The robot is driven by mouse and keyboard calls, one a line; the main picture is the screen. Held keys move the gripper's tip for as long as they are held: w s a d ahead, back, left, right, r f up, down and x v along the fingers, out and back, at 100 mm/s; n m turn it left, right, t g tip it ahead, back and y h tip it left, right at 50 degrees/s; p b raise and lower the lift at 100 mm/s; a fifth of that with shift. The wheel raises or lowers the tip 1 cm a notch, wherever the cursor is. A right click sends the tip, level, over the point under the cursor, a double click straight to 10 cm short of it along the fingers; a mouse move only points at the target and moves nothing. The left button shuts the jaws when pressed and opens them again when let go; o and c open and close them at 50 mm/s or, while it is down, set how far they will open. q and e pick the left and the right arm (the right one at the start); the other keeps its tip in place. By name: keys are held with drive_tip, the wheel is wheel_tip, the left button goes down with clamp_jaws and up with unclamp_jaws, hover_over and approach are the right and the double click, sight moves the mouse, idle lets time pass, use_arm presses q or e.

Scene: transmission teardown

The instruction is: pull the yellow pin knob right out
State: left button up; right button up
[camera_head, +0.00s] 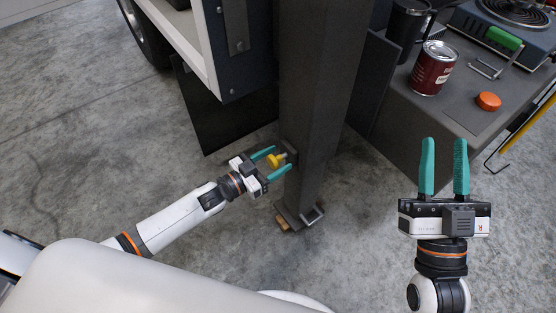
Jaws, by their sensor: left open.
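The yellow pin knob (276,160) sticks out to the left from the side of a dark upright post (318,110). My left gripper (273,164) is open, with its teal fingers on either side of the knob. I cannot tell whether the fingers touch it. The pin's shaft is not clearly visible. My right gripper (444,168) is at the right, fingers apart and pointing up in the picture, with nothing between them.
The post ends in a foot (299,215) near the concrete floor. A grey cabinet (400,125) at the right bears a dark red can (433,68), an orange cap (488,101) and tools. A vehicle body (245,50) stands at the upper left. The floor at left is clear.

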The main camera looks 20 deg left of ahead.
sight(271, 164)
use_arm(q)
drive_tip(key=shift+w+d, duration=0.4)
drive_tip(key=shift+w, duration=0.15)
use_arm(e)
drive_tip(key=shift+s+r+t, duration=0.4)
drive_tip(key=shift+r+t, duration=0.1)
use_arm(q)
drive_tip(key=shift+c, duration=0.6)
